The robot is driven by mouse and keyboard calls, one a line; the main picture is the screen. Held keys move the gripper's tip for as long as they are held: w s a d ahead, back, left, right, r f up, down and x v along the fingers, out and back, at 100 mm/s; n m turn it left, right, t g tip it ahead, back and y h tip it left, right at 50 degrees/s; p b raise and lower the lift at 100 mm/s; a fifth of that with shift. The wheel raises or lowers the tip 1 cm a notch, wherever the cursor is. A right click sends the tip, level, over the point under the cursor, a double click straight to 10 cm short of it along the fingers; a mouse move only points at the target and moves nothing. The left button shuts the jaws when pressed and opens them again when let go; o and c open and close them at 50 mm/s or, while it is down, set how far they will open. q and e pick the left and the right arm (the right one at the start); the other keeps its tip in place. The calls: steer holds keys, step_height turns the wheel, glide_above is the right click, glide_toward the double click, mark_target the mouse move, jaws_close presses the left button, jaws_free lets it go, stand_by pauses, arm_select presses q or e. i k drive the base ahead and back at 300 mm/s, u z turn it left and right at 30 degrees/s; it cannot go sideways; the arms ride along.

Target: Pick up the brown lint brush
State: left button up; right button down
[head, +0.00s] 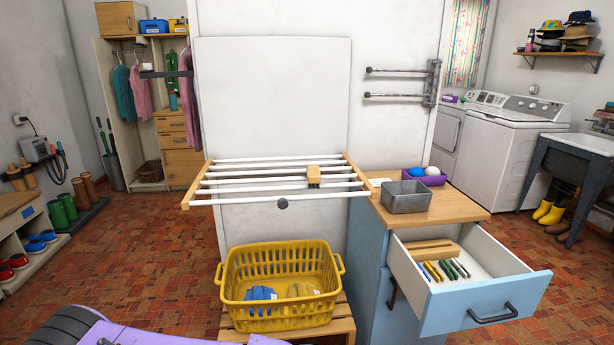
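A small brown object (314,176) sits on the white rods of the drying rack (232,182), right of its middle. It looks like the brown lint brush, but it is too small to tell surely. Inside the open drawer, a light wooden piece (432,250) lies near the back; I cannot tell whether it is a divider or a separate item. Neither of my grippers shows in the head view.
The blue cabinet's drawer (486,300) stands pulled out, with several clothespins (444,270) inside. A grey metal bin (406,196) and purple tray (432,180) stand on the wooden top. A yellow basket (282,318) with gloves sits below the rack.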

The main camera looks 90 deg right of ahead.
mark_target(313, 175)
steer(key=z, duration=2.65)
